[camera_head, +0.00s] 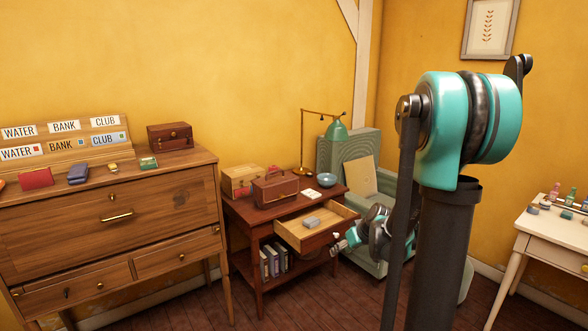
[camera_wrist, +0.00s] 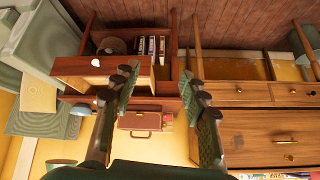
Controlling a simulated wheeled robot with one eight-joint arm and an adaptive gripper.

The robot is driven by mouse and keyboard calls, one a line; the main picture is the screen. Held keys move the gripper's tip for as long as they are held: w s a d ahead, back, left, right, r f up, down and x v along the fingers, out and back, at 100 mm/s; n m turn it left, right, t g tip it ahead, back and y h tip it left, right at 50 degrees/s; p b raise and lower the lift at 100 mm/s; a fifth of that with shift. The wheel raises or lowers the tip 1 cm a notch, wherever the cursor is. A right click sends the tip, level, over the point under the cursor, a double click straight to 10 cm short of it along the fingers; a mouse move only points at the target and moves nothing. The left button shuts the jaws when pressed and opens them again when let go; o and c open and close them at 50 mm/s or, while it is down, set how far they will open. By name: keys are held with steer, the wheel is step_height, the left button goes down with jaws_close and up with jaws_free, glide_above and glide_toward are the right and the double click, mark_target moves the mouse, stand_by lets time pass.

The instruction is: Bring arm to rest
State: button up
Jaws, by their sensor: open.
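My gripper (camera_head: 345,243) is at the front of the small red-brown side table (camera_head: 258,243), close to its pulled-out drawer (camera_head: 322,237). In the head view my arm partly hides the gripper. In the wrist view the two fingers of my gripper (camera_wrist: 163,88) stand wide apart with nothing held between them. The drawer front with its white knob (camera_wrist: 102,93) shows beside the left finger. A grey block (camera_head: 312,221) lies inside the open drawer. Whether the gripper touches the drawer cannot be told.
A wooden dresser (camera_head: 110,225) is on the left, a green armchair (camera_head: 365,182) behind, a white table (camera_head: 555,235) on the right. Floor (camera_head: 300,300) shows in front.

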steer(key=s+d+f+m+g+h, duration=0.2)
steer(key=s+m+h, duration=0.1)
steer(key=s, duration=2.1)
steer(key=shift+d+m+h, duration=0.15)
steer(key=shift+m+h, duration=0.25)
steer(key=shift+m, duration=0.3)
